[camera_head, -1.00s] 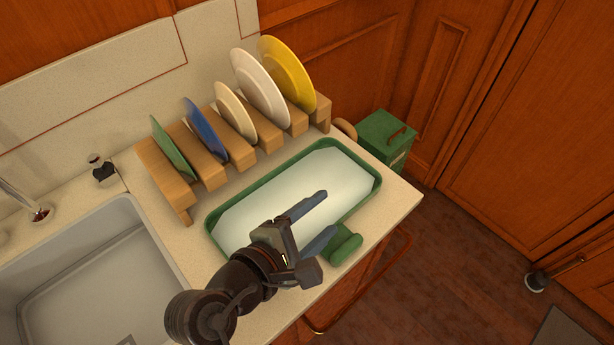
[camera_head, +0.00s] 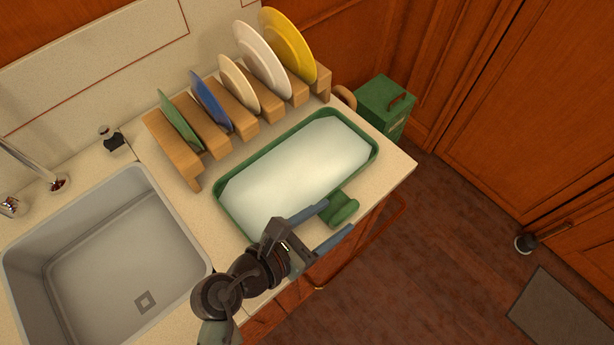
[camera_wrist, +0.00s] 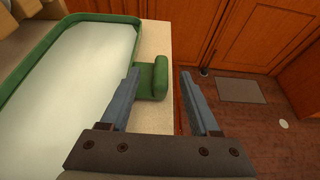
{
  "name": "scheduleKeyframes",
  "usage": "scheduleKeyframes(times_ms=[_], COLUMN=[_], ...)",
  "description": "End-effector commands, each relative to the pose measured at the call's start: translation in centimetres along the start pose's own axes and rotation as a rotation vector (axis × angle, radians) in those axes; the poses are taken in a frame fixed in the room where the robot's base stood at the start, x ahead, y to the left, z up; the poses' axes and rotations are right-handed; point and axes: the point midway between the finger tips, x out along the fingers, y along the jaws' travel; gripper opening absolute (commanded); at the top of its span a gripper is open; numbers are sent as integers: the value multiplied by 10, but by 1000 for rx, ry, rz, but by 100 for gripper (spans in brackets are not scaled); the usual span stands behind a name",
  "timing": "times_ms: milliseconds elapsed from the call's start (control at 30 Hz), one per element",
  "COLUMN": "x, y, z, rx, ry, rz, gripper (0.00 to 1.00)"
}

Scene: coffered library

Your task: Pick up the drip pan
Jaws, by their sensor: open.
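The drip pan (camera_head: 228,190) is a shallow green-rimmed tray with a pale inside, lying on the counter in front of the plate rack. A rounded green handle (camera_head: 341,208) sticks out from its front long side. The pan also shows in the wrist view (camera_wrist: 97,17), with its handle (camera_wrist: 153,78) at the middle. My gripper (camera_head: 338,220) is open and empty. Its blue-grey fingers reach toward the handle; in the wrist view (camera_wrist: 160,75) the handle shows between them, nearer the left finger. I cannot tell whether a finger touches it.
A wooden rack (camera_head: 171,150) with several plates stands behind the pan. A grey sink (camera_head: 110,255) is at the left. A green box (camera_head: 383,104) stands beyond the counter's right end. A cabinet rail (camera_head: 385,232) runs below the front edge.

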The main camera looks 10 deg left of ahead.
Motion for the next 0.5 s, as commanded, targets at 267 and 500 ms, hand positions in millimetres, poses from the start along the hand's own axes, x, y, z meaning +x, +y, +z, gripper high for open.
scheduleKeyframes(times_ms=[267, 500], x=[39, 51], y=[-3, -2], z=[4, 3], rx=[1, 1], ry=[-2, 0], rz=[-3, 1], gripper=[62, 62])
